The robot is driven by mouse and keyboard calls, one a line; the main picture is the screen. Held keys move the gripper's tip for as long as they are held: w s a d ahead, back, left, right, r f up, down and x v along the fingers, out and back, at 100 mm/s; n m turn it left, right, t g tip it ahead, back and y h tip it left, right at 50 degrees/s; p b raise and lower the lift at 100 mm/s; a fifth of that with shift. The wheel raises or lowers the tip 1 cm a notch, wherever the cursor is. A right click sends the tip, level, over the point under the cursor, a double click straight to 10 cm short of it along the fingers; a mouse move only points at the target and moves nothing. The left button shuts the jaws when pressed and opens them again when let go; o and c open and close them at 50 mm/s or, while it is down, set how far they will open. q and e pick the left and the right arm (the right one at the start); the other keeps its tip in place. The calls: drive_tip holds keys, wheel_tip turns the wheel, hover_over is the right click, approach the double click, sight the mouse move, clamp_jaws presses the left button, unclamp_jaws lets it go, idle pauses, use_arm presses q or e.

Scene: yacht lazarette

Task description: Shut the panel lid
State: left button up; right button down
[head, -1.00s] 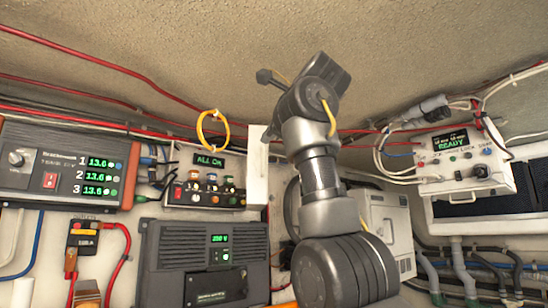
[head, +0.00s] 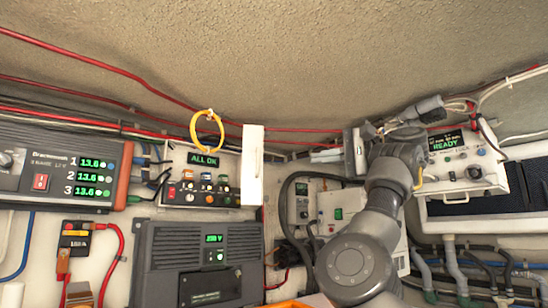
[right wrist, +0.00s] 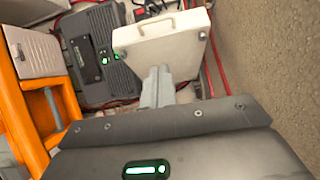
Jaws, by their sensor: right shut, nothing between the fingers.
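The panel lid (head: 253,165) is a white slab standing open, seen nearly edge-on at the right side of the ALL OK panel (head: 204,182). In the right wrist view the lid (right wrist: 162,46) shows its broad face with a small handle, and it covers part of the panel. My right gripper (head: 326,155) is to the right of the lid, pointing left. My left gripper is not in view.
A yellow cable loop (head: 207,130) hangs above the panel. A dark grey unit (head: 200,262) sits below. A white READY box (head: 464,164) is at the right. Red cables run along the ceiling edge. An orange frame (right wrist: 38,108) stands at the left in the right wrist view.

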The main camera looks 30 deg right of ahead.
drive_tip(key=p, duration=1)
approach(251, 173)
wheel_tip(251, 173, up, 3)
drive_tip(key=w+d, duration=0.2)
drive_tip(key=a, duration=0.4)
drive_tip(key=shift+w+f+p, duration=0.2)
drive_tip(key=shift+w+p, duration=0.1)
drive_tip(key=shift+w, duration=0.1)
drive_tip(key=shift+a, duration=0.1)
